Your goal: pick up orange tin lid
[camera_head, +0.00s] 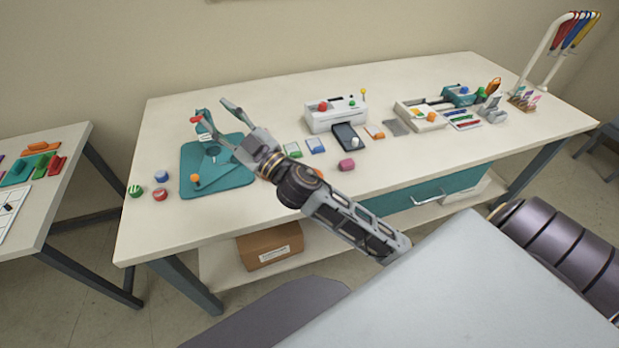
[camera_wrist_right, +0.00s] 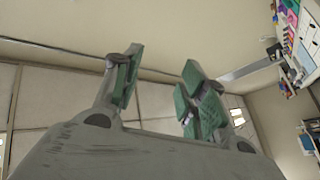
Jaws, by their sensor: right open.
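My right gripper (camera_head: 212,114) is open and empty, raised over the back part of the teal mat (camera_head: 235,182); its fingers also show wide apart in the wrist view (camera_wrist_right: 160,88). A small round orange piece (camera_head: 318,173) lies on the white table, mostly hidden behind my right wrist; it may be the orange tin lid, but I cannot tell for sure. Red-and-white (camera_head: 159,194), blue-and-white (camera_head: 162,176) and green striped (camera_head: 135,191) round pieces stand left of the mat. My left gripper is not in view.
The table's front edge is mostly clear.

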